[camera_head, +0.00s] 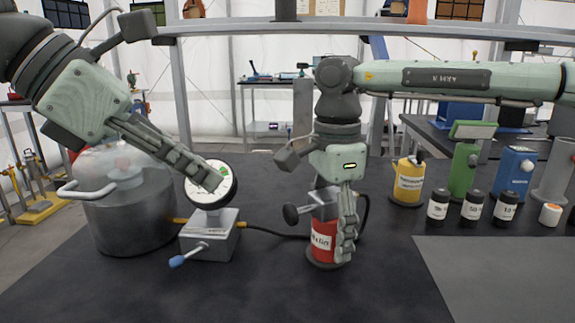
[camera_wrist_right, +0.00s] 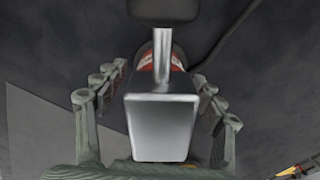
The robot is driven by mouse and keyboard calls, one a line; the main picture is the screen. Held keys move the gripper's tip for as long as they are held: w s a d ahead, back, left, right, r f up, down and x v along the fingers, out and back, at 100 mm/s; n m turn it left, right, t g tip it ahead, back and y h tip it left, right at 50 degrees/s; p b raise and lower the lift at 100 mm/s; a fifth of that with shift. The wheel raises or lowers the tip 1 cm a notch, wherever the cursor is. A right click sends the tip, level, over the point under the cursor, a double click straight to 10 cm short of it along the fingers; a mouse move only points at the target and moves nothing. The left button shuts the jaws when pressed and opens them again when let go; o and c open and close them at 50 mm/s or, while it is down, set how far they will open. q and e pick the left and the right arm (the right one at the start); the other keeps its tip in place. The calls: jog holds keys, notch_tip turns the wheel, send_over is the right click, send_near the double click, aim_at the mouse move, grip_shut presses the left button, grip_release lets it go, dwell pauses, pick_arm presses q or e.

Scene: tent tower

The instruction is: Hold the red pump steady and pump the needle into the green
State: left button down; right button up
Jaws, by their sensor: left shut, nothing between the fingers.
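The red pump (camera_head: 322,240) stands upright on the dark table, with a metal head and a black knob (camera_head: 291,214) jutting out left. My right gripper (camera_head: 344,240) points down at it; its fingers are open on either side of the pump's metal head (camera_wrist_right: 163,125) in the right wrist view, with gaps showing. The round gauge (camera_head: 207,186) sits tilted on a grey metal box (camera_head: 210,240); a little green shows on its face. Its needle is too small to read. My left gripper (camera_head: 206,178) is shut and empty, its fingertips in front of the gauge face, partly hiding it.
A steel pot with a clear lid (camera_head: 130,220) stands left of the gauge box. A blue-tipped lever (camera_head: 180,260) sticks out from the box. A black hose (camera_head: 275,234) runs toward the pump. Yellow, green and blue devices and small black weights stand right. The front table is clear.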

notch_tip(320, 180, up, 12)
dwell(0.6)
jog(key=shift+f, duration=0.1)
notch_tip(320, 180, down, 12)
pick_arm(q)
jog(key=shift+x, duration=1)
